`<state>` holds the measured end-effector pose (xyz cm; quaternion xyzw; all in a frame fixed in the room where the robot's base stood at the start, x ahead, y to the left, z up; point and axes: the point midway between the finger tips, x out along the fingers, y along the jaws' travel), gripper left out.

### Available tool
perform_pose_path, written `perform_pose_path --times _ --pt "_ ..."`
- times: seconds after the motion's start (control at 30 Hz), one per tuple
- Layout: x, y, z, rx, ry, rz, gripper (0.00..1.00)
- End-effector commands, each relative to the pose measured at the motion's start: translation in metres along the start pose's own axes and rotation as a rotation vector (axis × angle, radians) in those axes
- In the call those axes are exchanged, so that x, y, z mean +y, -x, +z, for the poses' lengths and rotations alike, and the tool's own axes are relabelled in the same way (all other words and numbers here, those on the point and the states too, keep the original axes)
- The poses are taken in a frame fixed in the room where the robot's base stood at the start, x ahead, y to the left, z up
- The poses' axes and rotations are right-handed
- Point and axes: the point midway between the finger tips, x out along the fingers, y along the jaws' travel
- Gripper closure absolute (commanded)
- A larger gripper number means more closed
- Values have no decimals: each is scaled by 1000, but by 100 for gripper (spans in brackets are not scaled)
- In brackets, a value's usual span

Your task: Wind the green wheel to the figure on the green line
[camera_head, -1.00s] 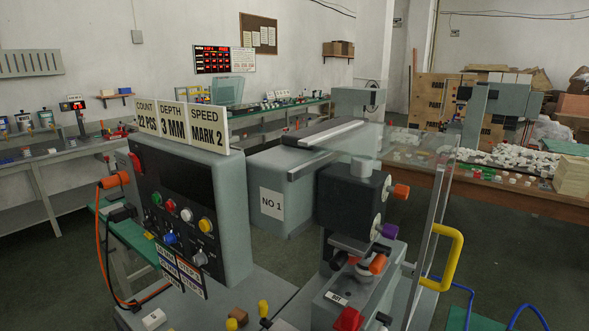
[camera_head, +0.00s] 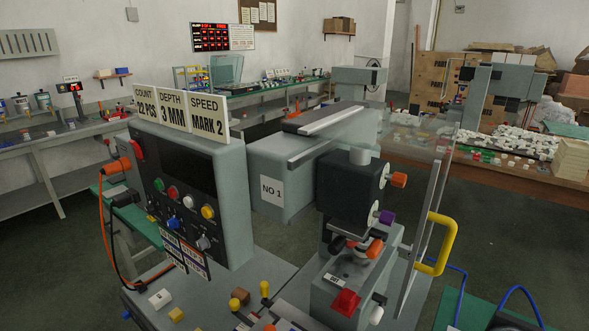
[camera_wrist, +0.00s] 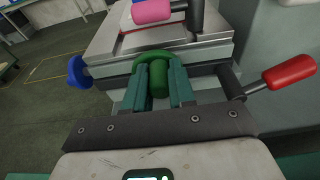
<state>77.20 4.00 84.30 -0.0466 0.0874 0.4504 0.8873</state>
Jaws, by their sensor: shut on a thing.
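In the wrist view, the green wheel (camera_wrist: 159,79) shows as a green hub with a short round grip on the front of a grey slide block. The teal fingers of my gripper (camera_wrist: 160,85) stand on both sides of the green grip and are shut on it. In the head view, signs on the grey control box read COUNT 22 PCS (camera_head: 147,104), DEPTH 3 MM (camera_head: 173,111) and SPEED MARK 2 (camera_head: 207,123). I cannot make out a green line on them.
In the wrist view, a red handle (camera_wrist: 289,73) sticks out right of the wheel, a blue knob (camera_wrist: 78,72) is at left and a pink handle (camera_wrist: 151,11) above. In the head view, a clear guard with a yellow handle (camera_head: 440,245) stands beside the printer.

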Motion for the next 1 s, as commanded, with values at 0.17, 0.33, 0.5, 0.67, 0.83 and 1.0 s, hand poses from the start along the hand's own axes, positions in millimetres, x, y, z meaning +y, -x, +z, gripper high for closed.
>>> perform_pose_path --times 0.17,0.33,0.5,0.67,0.83,1.0 --pt "10 0 0 3 -5 6 100" --pt "10 0 -1 3 -4 5 100" --pt "15 0 -3 4 -7 5 100" --pt "22 -1 -8 5 -7 5 100" --pt "21 -1 -9 5 -5 4 100" --pt "23 -2 -13 5 -6 4 100"
